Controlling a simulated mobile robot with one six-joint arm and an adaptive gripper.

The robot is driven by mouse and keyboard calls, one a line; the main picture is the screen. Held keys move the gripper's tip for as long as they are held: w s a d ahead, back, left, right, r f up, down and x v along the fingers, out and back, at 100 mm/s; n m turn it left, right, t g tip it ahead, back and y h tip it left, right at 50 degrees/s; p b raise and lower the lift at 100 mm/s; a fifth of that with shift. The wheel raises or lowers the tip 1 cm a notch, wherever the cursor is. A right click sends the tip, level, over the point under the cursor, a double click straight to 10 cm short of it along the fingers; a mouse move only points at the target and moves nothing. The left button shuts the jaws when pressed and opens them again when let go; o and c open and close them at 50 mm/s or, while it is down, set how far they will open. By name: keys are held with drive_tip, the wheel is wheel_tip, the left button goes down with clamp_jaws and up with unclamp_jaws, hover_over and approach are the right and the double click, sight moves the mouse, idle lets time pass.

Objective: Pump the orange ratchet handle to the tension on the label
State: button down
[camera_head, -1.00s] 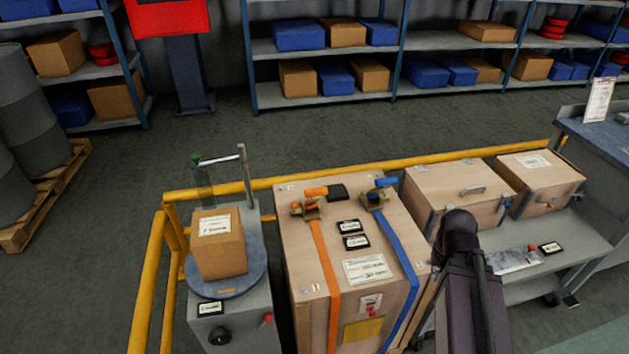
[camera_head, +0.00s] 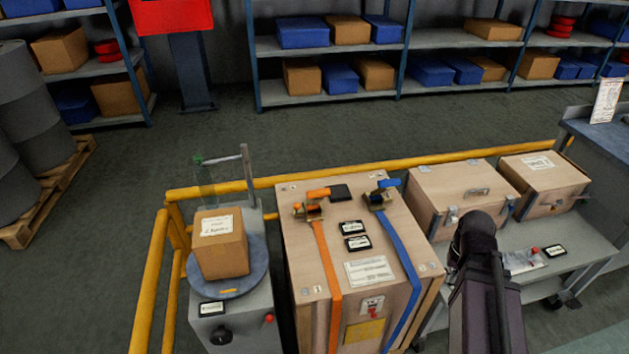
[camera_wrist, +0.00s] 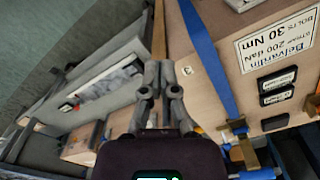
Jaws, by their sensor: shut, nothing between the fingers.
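The orange ratchet handle (camera_head: 318,193) sits on a ratchet on top of a large wooden crate (camera_head: 300,255), with an orange strap (camera_head: 331,275) running down from it. A blue handle (camera_head: 387,184) and blue strap (camera_head: 402,260) lie to its right. A white label (camera_head: 369,271) lies between the straps. In the wrist view the label (camera_wrist: 275,50) shows "STRAP 200 daN" and "BOLTS 30 Nm". My gripper (camera_wrist: 160,72) is shut and empty, left of the blue strap (camera_wrist: 205,60) in that view. In the head view my arm hides it.
Two small dark displays (camera_head: 355,236) lie on the crate top. A carton (camera_head: 221,243) stands on a turntable at left. Two wooden cases (camera_head: 462,196) stand on a bench at right. A yellow rail (camera_head: 320,178) runs behind.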

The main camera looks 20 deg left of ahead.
drive_tip(key=w+a+r+n+p, duration=0.1)
drive_tip(key=w+a+r+p, duration=0.3)
drive_tip(key=w+a, duration=0.1)
wheel_tip(320, 180, up, 16)
drive_tip(key=n+t+p, duration=0.1)
drive_tip(key=n+p, duration=0.4)
drive_tip(key=p, duration=1.1)
hover_over(315, 198)
drive_tip(key=w+a, duration=0.1)
drive_tip(key=w, duration=0.3)
drive_tip(key=shift+s+r+y, duration=0.15)
drive_tip(key=shift+s+y, duration=0.05)
drive_tip(key=shift+y, duration=0.1)
drive_tip(key=shift+f+b, duration=0.2)
drive_tip(key=shift+b, duration=0.2)
drive_tip(key=shift+s+d+f+b, duration=0.1)
drive_tip(key=shift+s+f+b, duration=0.1)
drive_tip(key=shift+f+b, duration=1.9)
drive_tip(key=shift+s+d+f+b, duration=0.15)
drive_tip(key=shift+s+f+b, duration=0.1)
drive_tip(key=shift+f+b, duration=1.9)
drive_tip(key=shift+s+d+f+b, duration=0.1)
drive_tip(key=shift+s+f+b, duration=0.1)
drive_tip(key=shift+f+b, duration=1.9)
drive_tip(key=shift+a, duration=0.1)
drive_tip(key=shift+s+d+f, duration=0.1)
drive_tip(key=shift+d, duration=0.1)
